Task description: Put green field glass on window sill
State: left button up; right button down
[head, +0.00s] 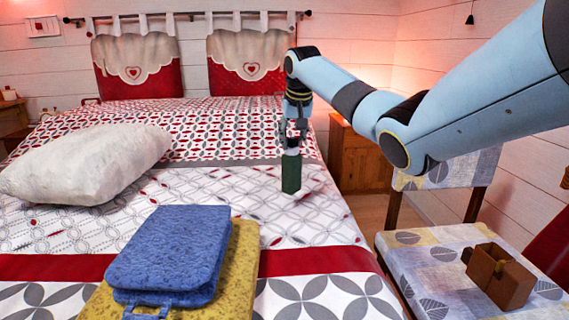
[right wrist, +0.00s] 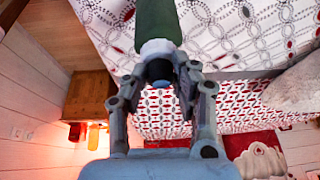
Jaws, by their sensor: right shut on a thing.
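My right gripper (head: 292,142) is above the right part of the bed, pointing down. It is shut on the green field glass (head: 291,174), which hangs upright below the fingers over the patterned bedspread. In the right wrist view the green field glass (right wrist: 157,20) runs up out of the picture, with a white band and a dark end between the fingers (right wrist: 158,72). I cannot tell a window sill in either view. My left gripper is not in view.
The bed (head: 310,262) holds a white pillow (head: 88,163) and a blue folded item (head: 170,252) on a yellow one (head: 243,262). A chair (head: 420,262) at right carries a brown open box (head: 499,276). A wooden bedside cabinet (head: 357,160) stands behind my arm.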

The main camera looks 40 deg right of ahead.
aim_at(286, 156)
jog(key=shift+w+a+f, duration=0.2)
jog(key=shift+a+f, duration=0.2)
jog(key=shift+a, duration=0.15)
jog(key=shift+w+a+f, duration=0.15)
jog(key=shift+a+f, duration=0.2)
jog(key=shift+a, duration=0.2)
notch_tip(286, 156, down, 4)
jog(key=shift+f+b, duration=0.1)
jog(key=shift+b, duration=0.85)
jog(key=shift+r, duration=0.2)
jog(key=c, duration=1)
grip_release()
jog(key=shift+f, duration=0.1)
jog(key=shift+c, duration=0.2)
